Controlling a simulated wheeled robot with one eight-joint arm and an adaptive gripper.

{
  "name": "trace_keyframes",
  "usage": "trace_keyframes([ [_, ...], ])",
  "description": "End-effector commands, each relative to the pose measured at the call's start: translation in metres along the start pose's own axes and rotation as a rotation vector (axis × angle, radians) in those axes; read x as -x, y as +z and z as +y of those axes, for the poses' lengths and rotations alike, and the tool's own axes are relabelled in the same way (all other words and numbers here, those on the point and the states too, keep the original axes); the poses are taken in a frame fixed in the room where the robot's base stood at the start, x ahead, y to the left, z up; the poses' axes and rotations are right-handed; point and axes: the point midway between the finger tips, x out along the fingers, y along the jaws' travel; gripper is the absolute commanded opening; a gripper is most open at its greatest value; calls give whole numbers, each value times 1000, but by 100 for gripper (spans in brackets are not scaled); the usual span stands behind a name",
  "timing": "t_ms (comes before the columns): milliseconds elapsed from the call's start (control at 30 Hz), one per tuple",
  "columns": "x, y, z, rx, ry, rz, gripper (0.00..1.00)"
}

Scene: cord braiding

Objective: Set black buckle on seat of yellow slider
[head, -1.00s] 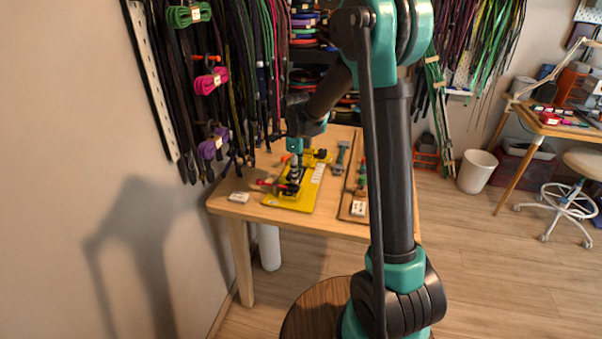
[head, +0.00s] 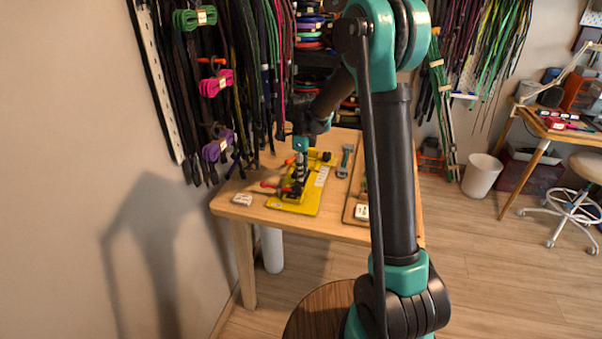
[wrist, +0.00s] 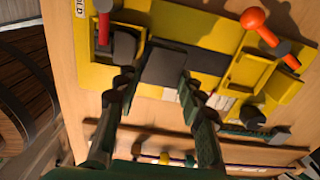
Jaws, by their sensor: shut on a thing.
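My gripper (wrist: 158,84) is shut on a dark, flat block, which I take for the black buckle (wrist: 164,67). It holds the buckle over the yellow fixture, close to a dark strip; contact cannot be told. In the head view my gripper (head: 299,178) is over the yellow board (head: 307,206), and the buckle is too small to make out. In the wrist view a yellow block (wrist: 87,50) with a dark pad and a red handle is at left. A yellow frame (wrist: 247,76) is at right. I cannot tell which part is the yellow slider.
An orange-knobbed lever (wrist: 253,19) rises at the fixture's far right. A small white box (head: 242,199) lies on the table left of the board. A grey-green tool (head: 344,162) and a wooden tray (head: 352,208) are at right. Cords hang on the wall behind at left.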

Motion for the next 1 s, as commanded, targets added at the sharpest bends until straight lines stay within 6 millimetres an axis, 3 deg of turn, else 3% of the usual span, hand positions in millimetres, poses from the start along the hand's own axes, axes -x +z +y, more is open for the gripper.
trace_keyframes([
  [1000,0,0,-56,0,0,0,12],
])
